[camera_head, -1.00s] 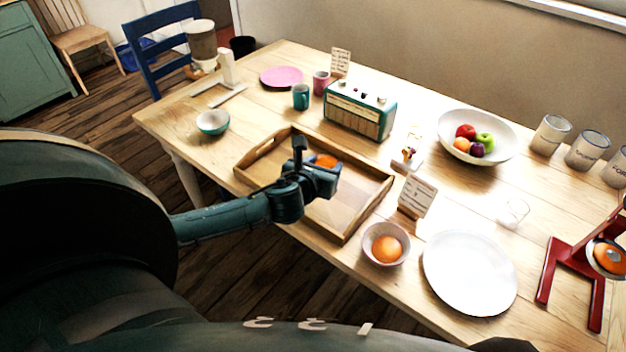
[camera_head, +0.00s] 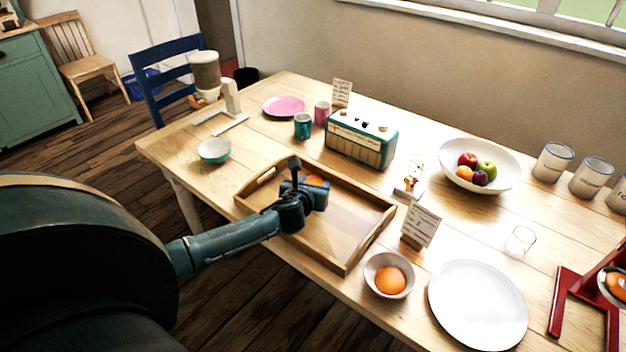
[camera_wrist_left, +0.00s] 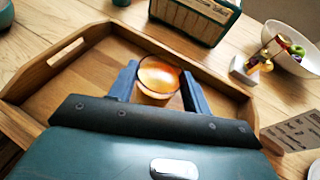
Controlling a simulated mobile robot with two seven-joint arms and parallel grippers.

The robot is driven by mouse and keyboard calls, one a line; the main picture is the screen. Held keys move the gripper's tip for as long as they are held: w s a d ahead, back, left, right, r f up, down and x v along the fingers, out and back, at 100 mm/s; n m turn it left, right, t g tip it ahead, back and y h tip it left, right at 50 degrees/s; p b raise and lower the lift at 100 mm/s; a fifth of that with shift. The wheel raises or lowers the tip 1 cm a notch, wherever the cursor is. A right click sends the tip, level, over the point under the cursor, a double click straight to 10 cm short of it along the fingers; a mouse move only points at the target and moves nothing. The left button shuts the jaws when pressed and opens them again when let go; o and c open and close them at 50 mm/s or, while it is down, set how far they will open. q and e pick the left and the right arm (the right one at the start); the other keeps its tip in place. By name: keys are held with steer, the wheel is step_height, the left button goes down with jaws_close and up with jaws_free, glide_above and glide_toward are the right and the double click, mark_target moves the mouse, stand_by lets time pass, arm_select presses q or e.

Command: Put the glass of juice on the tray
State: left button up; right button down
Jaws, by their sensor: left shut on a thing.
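The glass of juice (camera_wrist_left: 158,80) is between the two fingers of my left gripper (camera_wrist_left: 156,90) in the left wrist view, with orange juice inside. My left gripper (camera_head: 314,190) is shut on it. In the head view the gripper hides most of the glass, and only a bit of orange (camera_head: 317,181) shows. The wooden tray (camera_head: 345,262) lies on the table, and its rim also shows in the left wrist view (camera_wrist_left: 60,62). The glass is over the tray's floor; I cannot tell whether it touches it. My right gripper is not in view.
A green radio (camera_head: 361,138) stands behind the tray. A bowl with an orange (camera_head: 389,279), a card stand (camera_head: 420,226) and a white plate (camera_head: 478,305) are to its right. A teal bowl (camera_head: 214,150) is to its left. An empty clear glass (camera_head: 520,241) stands farther right.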

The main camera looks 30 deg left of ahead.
arm_select(q)
steer(key=shift+f+b, duration=0.4)
steer(key=shift+f, duration=1.3)
steer(key=shift+f, duration=0.15)
steer(key=o, duration=1.5)
steer(key=shift+c, duration=0.2)
